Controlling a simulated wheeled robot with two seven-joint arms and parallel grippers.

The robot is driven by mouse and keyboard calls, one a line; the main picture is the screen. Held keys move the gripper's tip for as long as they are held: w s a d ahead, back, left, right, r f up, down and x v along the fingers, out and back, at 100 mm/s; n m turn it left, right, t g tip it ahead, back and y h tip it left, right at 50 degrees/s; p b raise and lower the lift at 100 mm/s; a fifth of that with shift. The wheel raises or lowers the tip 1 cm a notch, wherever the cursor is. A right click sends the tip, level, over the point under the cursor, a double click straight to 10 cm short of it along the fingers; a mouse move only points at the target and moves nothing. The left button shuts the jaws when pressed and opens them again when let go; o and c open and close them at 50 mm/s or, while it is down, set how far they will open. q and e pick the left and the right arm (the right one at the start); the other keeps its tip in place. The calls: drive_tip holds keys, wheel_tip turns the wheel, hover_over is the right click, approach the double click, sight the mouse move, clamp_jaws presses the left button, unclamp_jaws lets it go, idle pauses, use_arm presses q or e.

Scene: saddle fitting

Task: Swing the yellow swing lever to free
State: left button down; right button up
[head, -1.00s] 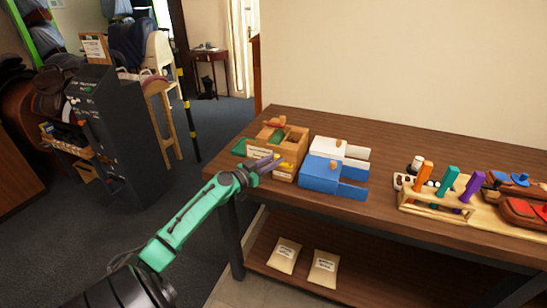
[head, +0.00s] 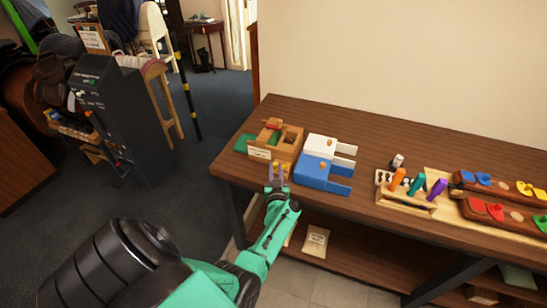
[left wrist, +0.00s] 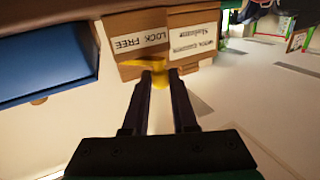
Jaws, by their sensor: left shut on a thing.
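The yellow swing lever (left wrist: 158,78) is on the front of a wooden box (head: 291,146). In the left wrist view it sits between my left gripper's fingertips (left wrist: 161,76), beside a label (left wrist: 142,41) reading LOCK FREE. In the head view my left gripper (head: 278,172) is at the box's front face, shut on the lever and partly hiding it. Which word the lever points to, I cannot tell. My right gripper is not in view.
Blue and white blocks (head: 324,173) stand right of the box. Further right are a rack with coloured pegs (head: 409,200) and brown boards with coloured pieces. A lower shelf with a pale packet (head: 316,240) lies under the wooden table (head: 385,150).

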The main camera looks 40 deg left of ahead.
use_arm(q)
drive_tip(key=shift+d+n+g+y+b, duration=0.15)
drive_tip(key=shift+d+n+g+y, duration=0.15)
drive_tip(key=shift+n+g+y, duration=0.3)
drive_tip(key=shift+d+n+g+y+b, duration=0.15)
drive_tip(key=shift+d+n+g+y, duration=0.2)
drive_tip(key=shift+g+y, duration=0.3)
drive_tip(key=shift+n, duration=0.25)
drive_tip(key=c, duration=1)
unclamp_jaws()
drive_tip(key=shift+f, duration=0.1)
